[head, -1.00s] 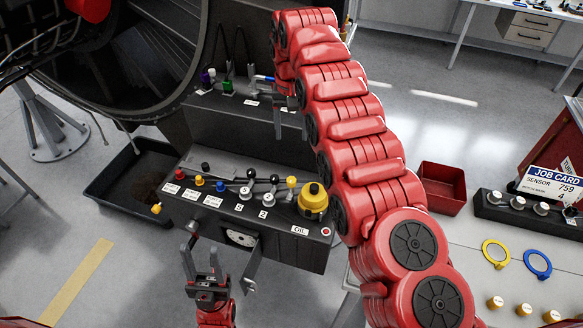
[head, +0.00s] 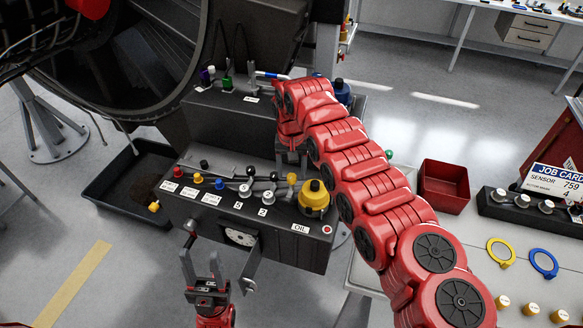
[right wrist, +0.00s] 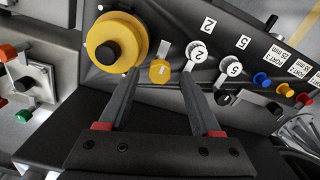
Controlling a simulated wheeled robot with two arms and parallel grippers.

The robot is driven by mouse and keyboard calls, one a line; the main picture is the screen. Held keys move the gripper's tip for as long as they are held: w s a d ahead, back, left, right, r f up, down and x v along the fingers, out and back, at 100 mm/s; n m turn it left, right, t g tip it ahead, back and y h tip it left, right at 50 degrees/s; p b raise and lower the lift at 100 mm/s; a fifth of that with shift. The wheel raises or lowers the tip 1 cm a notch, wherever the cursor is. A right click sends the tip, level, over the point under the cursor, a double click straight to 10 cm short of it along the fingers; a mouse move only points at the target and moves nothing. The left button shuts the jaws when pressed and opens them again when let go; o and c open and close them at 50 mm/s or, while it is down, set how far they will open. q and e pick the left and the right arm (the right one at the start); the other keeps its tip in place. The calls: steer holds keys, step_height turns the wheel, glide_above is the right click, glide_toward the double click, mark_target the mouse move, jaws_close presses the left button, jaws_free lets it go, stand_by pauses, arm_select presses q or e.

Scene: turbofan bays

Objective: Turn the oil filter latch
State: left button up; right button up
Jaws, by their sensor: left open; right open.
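The oil filter (head: 314,197), a yellow cylinder with a black knob, stands by the OIL label on the dark panel block. It also shows in the right wrist view (right wrist: 132,28). A small yellow disc (right wrist: 160,71), which looks like the latch, lies beside it and shows in the head view (head: 291,179). My right gripper (right wrist: 160,74) is open, its fingertips either side of the disc in that view. Contact cannot be told. In the head view this gripper (head: 291,160) hangs over the panel, partly hidden. My left gripper (head: 200,258) is open and empty before the block.
White numbered knobs (right wrist: 199,53) and black levers sit beside the disc. Red, yellow and blue knobs (head: 197,180) line the panel's left. An open hatch door (head: 249,266) hangs at the block's front, near my left gripper. A black tray (head: 112,190) lies left.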

steer(key=shift+f, duration=0.2)
steer(key=shift+s+f, duration=0.1)
steer(key=shift+s, duration=0.05)
jaws_close()
steer(key=shift+f, duration=0.1)
